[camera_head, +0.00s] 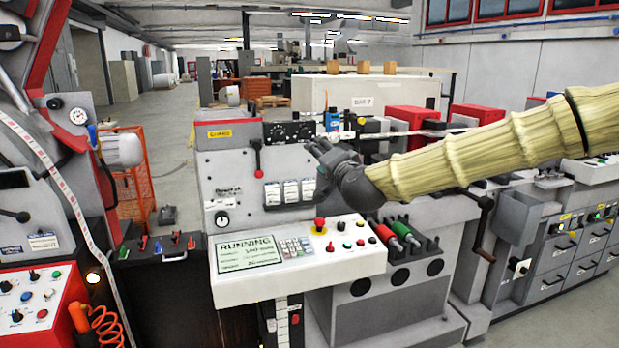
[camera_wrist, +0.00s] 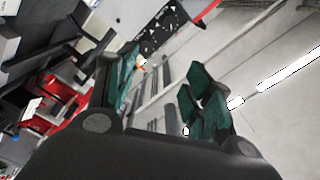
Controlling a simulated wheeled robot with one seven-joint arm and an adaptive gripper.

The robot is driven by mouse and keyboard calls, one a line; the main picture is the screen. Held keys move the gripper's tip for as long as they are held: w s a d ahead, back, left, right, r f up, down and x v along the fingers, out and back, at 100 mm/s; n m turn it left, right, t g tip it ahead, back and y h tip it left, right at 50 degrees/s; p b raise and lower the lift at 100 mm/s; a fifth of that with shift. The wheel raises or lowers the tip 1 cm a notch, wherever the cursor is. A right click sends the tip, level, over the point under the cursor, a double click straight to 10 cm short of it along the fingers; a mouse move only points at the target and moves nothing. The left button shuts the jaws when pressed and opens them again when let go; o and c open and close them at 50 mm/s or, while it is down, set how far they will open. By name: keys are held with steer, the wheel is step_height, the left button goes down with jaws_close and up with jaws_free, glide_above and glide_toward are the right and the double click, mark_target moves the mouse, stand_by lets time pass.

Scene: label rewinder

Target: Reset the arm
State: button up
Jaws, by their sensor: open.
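My arm, in a ribbed yellow sleeve, reaches in from the right in the head view. My gripper (camera_head: 328,158) hangs in front of the grey machine panel (camera_head: 235,165), above the white control console (camera_head: 350,265). In the wrist view my gripper (camera_wrist: 165,90) shows two green-padded fingers, spread apart with nothing between them. Whether the fingers touch the panel cannot be told; they appear apart from it.
The console has a RUNNING screen (camera_head: 248,252) and a red mushroom button (camera_head: 319,223). A black lever with a red knob (camera_head: 257,158) sticks out left of my gripper. Red and green handled tools (camera_head: 400,230) stand right of the console. An orange mesh crate (camera_head: 133,185) stands at the left.

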steer(key=s+f+n+g, duration=0.1)
steer(key=s+f+g, duration=0.1)
steer(key=f, duration=1)
steer(key=s+f+n+g, duration=0.1)
steer(key=s+f+g, duration=0.15)
steer(key=f, duration=1.05)
steer(key=s+d+f+n+g+h, duration=0.1)
steer(key=s+f+g, duration=0.1)
steer(key=s+f, duration=0.6)
steer(key=s+d+f+n+g+h, duration=0.15)
steer(key=s+f, duration=0.25)
steer(key=f, duration=0.9)
steer(key=s+d+f+n+g, duration=0.1)
steer(key=s+d+f+g, duration=0.15)
steer(key=s+f, duration=0.55)
steer(key=s+d+f+n+g, duration=0.15)
steer(key=s+d+f, duration=0.25)
steer(key=s+f, duration=0.4)
steer(key=s+d+f+g+h, duration=0.1)
steer(key=s+d+f, duration=0.1)
steer(key=s, duration=0.5)
steer(key=s+d+f+g+h, duration=0.1)
steer(key=s+d+f+g, duration=0.1)
steer(key=s+d, duration=0.3)
steer(key=s+d+f+n+g+h, duration=0.1)
steer(key=s+d+f+g, duration=0.1)
steer(key=s, duration=0.9)
steer(key=shift+s+d+f, duration=0.2)
steer(key=shift+d, duration=0.55)
steer(key=shift+c, duration=0.3)
